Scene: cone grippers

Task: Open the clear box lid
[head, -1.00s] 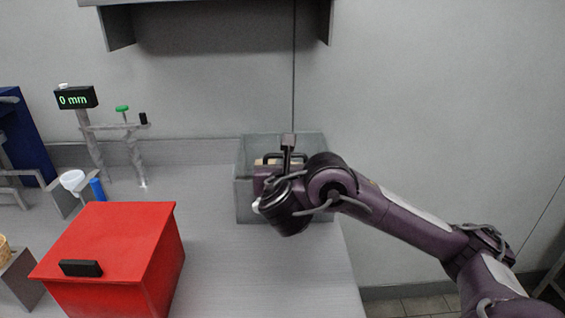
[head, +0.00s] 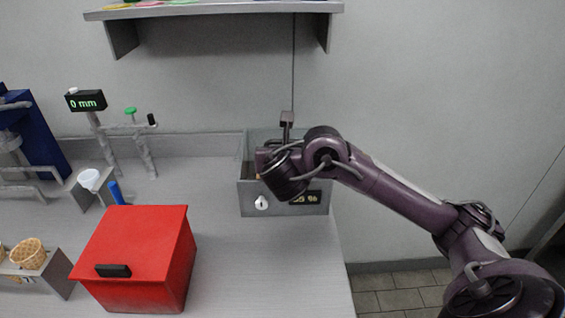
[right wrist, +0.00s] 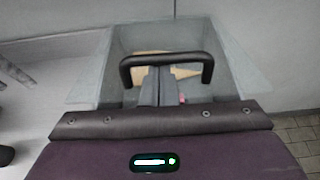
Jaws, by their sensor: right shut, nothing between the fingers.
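The clear box (head: 247,200) stands at the back right of the table. Its grey, see-through walls also show in the right wrist view (right wrist: 105,75). A black handle (right wrist: 208,64) arches across the box in that view. My right gripper (right wrist: 160,72) is shut and empty. Its fingertips show just below the handle's crossbar, within the arch; whether they touch it I cannot tell. In the head view my right wrist hides the fingers, the handle and much of the box top. I cannot tell how far the lid is open. My left gripper is in neither view now.
A red box with a black handle (head: 163,270) stands at the front. A shelf (head: 215,9) hangs above. Table is clear right of the red box.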

